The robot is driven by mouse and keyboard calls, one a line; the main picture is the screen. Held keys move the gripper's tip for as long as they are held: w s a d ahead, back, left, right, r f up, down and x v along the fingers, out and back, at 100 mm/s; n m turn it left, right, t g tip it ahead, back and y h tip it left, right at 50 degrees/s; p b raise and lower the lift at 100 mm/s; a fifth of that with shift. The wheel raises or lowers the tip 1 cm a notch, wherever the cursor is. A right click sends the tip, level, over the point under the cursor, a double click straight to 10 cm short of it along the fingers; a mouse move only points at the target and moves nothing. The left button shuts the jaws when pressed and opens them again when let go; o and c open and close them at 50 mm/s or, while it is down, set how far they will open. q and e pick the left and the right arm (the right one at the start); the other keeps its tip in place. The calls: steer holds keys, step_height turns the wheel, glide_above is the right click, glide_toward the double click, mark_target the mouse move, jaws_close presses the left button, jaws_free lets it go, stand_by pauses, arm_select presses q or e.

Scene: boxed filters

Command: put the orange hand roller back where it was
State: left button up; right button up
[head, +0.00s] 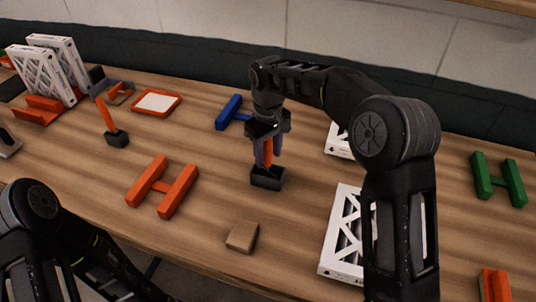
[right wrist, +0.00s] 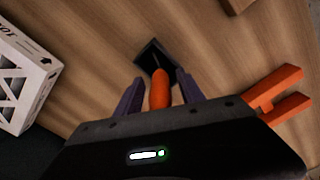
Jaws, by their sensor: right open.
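A hand roller with an orange handle (head: 268,153) and a dark block-like head (head: 267,178) stands upright on the wooden table (head: 310,215), near the middle in the head view. My right gripper (head: 266,160) is above it, pointing down, with its fingers open on either side of the handle. In the right wrist view the orange handle (right wrist: 159,90) sits between the two fingers (right wrist: 158,86), with the dark head (right wrist: 153,57) beyond. Whether a finger touches the handle I cannot tell. A similar orange-handled tool (head: 106,115) stands further left. My left gripper is out of view.
An orange H-shaped rack (head: 162,186) lies left of my right gripper, a blue one (head: 230,112) behind it. A tan block (head: 242,236) is in front. White-framed filters (head: 341,235) lie to the right, beside a green rack (head: 498,180). An orange-rimmed tray (head: 156,102) lies back left.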

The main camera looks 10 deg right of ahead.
step_height(320, 180, up, 7)
steer(key=shift+f+b, duration=0.1)
steer(key=shift+b, duration=0.25)
